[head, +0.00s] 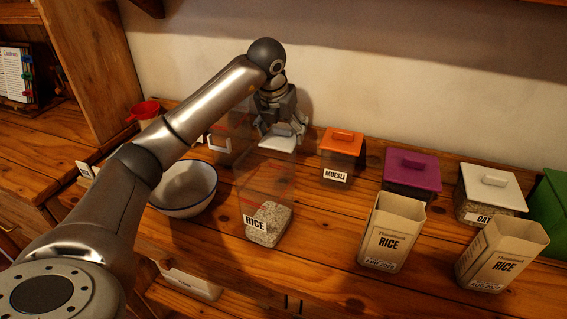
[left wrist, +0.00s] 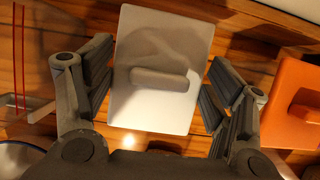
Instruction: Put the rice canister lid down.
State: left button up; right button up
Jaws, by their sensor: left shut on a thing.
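The rice canister lid is a pale, near-square plate with a bar handle; it shows in the head view (head: 280,141) and, from above, in the left wrist view (left wrist: 163,45). My left gripper (head: 281,127) is shut on it, with its fingers at the lid's two sides in the left wrist view (left wrist: 158,95). The clear rice canister (head: 256,190) stands in front of the lid in the head view, labelled RICE, with some rice at its bottom. I cannot tell whether the lid touches the wood. My right gripper is not in view.
An orange-lidded muesli canister (head: 342,156) is right of the lid. A white bowl (head: 186,189) is left of the rice canister. A purple-lidded canister (head: 411,174), a white-lidded oat canister (head: 489,193) and two rice cartons (head: 391,232) (head: 501,250) stand farther right.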

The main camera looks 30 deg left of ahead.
aim_at(275, 131)
pick_arm(q)
notch_tip(275, 131, down, 9)
jog(key=shift+r+p, duration=0.1)
jog(key=shift+p, duration=0.25)
jog(key=shift+s, duration=0.1)
jog(key=shift+f, duration=0.2)
jog(key=o, duration=0.9)
jog(key=shift+s+r, duration=0.1)
jog(key=shift+r, duration=0.5)
jog(key=v, duration=1.1)
jog(key=shift+s+d+r+b, duration=0.1)
jog(key=shift+s+d+b, duration=0.1)
jog(key=shift+b, duration=0.15)
